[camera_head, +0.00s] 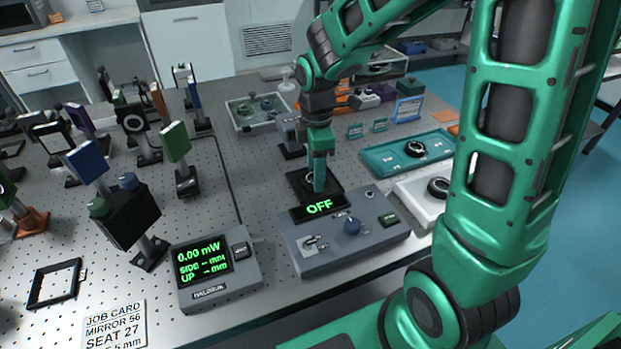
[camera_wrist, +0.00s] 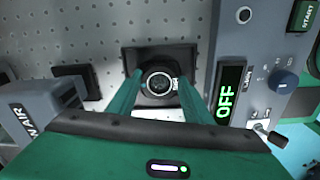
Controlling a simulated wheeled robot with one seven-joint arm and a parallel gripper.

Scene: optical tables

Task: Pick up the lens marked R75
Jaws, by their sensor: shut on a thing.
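My gripper (camera_head: 319,187) points down over a small black square pad (camera_head: 299,190), behind the control box with the OFF display. In the wrist view, the fingers of my gripper (camera_wrist: 160,88) are shut on a round lens in a black ring (camera_wrist: 159,84). The lens is over the black pad (camera_wrist: 130,58); whether it touches the pad I cannot tell. A pale label shows at the ring's right side, too small to read. Another black-ringed round piece lies in the green tray (camera_head: 414,149), and one on the white tray (camera_head: 438,187). No R75 mark is readable.
The control box (camera_head: 345,240) stands close in front of my gripper. A grey device (camera_head: 289,130) marked AIR in the wrist view stands close behind it. A power meter (camera_head: 215,268) and several post-mounted optics fill the left. Bare perforated table shows between them.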

